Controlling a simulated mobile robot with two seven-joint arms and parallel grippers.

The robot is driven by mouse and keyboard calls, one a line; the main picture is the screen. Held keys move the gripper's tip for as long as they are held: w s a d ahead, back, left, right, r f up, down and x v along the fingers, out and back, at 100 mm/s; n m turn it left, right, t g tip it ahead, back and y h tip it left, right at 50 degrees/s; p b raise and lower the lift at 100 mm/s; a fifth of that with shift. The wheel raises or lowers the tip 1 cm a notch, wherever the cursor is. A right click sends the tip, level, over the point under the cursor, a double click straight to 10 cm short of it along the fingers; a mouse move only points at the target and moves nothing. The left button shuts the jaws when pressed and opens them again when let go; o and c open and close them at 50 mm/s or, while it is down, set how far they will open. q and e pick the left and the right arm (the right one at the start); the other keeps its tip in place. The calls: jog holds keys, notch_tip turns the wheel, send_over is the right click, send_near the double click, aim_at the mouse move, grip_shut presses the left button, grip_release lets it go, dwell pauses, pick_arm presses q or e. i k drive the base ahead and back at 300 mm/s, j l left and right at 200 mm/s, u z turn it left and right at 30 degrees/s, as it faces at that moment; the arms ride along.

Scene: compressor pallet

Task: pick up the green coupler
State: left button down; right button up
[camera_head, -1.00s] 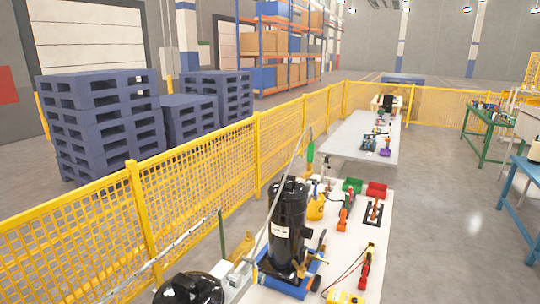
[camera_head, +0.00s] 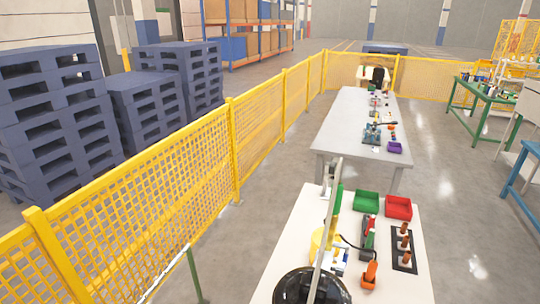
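I cannot pick out the green coupler for certain. A slim green upright piece (camera_head: 337,198) stands behind a tall grey bar at the back left of the near table (camera_head: 290,232). A small dark green piece (camera_head: 369,243) lies near the table's middle, close to a red piece (camera_head: 370,222). Both are too small to identify. The black rounded top of a compressor (camera_head: 298,288) shows at the bottom edge, and the rest of it is cut off. Neither of my grippers is in view.
A green bin (camera_head: 366,202) and a red bin (camera_head: 398,207) stand at the table's back. A black plate with several brown pegs (camera_head: 404,246) lies at right. An orange-handled tool (camera_head: 370,274) lies in front. A yellow mesh fence (camera_head: 150,210) runs along the left.

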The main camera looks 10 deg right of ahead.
aim_at(336, 211)
jog(key=i, duration=2.65)
jog(key=i+z, duration=0.2)
jog(key=z, duration=0.3)
jog(key=i+j+z, duration=0.15)
jog(key=z, duration=0.3)
jog(key=i+j+z, duration=0.2)
jog(key=z, duration=0.3)
jog(key=i+j+z, duration=0.2)
jog(key=z, duration=0.25)
jog(key=l+z, duration=0.1)
jog(key=z, duration=0.35)
jog(key=i+l+z, duration=0.1)
jog(key=z, duration=0.35)
jog(key=i+l+z, duration=0.1)
jog(key=z, duration=0.8)
jog(key=i+z, duration=0.15)
jog(key=z, duration=0.3)
